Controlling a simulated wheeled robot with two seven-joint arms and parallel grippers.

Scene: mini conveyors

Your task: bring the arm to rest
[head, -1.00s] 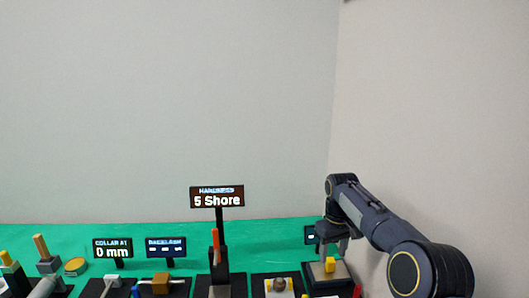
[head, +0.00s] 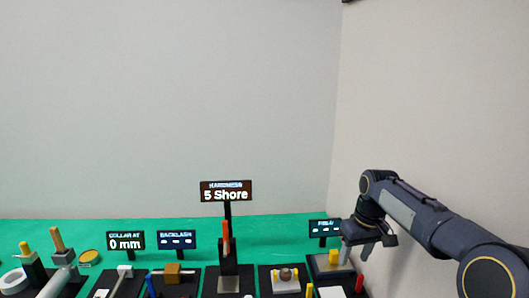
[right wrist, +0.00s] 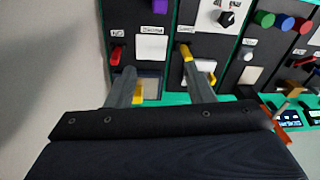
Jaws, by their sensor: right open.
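My right gripper (head: 357,252) is at the right of the head view, above the small station with a yellow block (head: 333,256) and the FIELD display (head: 325,227). In the right wrist view its two grey fingers (right wrist: 160,88) stand apart with nothing held between them. My right arm reaches in from the lower right. My left gripper is not in view.
A green table (head: 280,230) carries a row of black stations. Displays read "5 Shore" (head: 226,191), "0 mm" (head: 125,241) and BACKLASH (head: 176,241). Coloured knobs (right wrist: 285,23) show in the right wrist view. A grey wall stands close to my right arm.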

